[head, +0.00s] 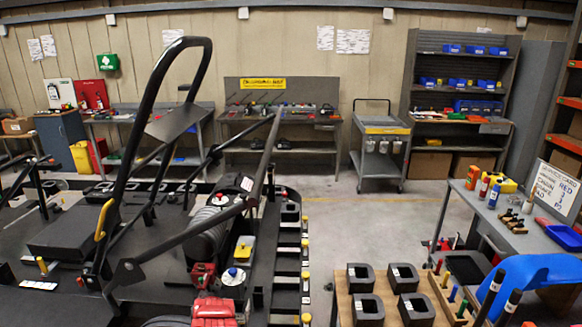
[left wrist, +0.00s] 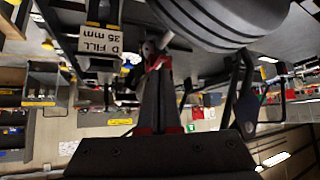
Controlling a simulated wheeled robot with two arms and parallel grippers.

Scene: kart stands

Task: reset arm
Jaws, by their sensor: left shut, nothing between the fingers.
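My left gripper (left wrist: 155,66) shows in the left wrist view. Its dark palm spans the bottom and its dark fingers point up the picture, closed together with nothing held. The left wrist view is upside down. A white tag reading "D FILL 25 mm" (left wrist: 102,40) and a large dark rounded part (left wrist: 225,20) are near the fingertips in the picture; I cannot tell whether they touch. Neither gripper shows in the head view. The kart (head: 75,240) with its tall black bar frame stands at the left there.
A wooden rack with dark square blocks (head: 410,308) is at the front right, beside a workbench (head: 495,236) with bottles and a blue object (head: 525,272). A grey cart (head: 381,150) and shelves (head: 428,70) stand behind. Open floor (head: 345,215) lies in the middle.

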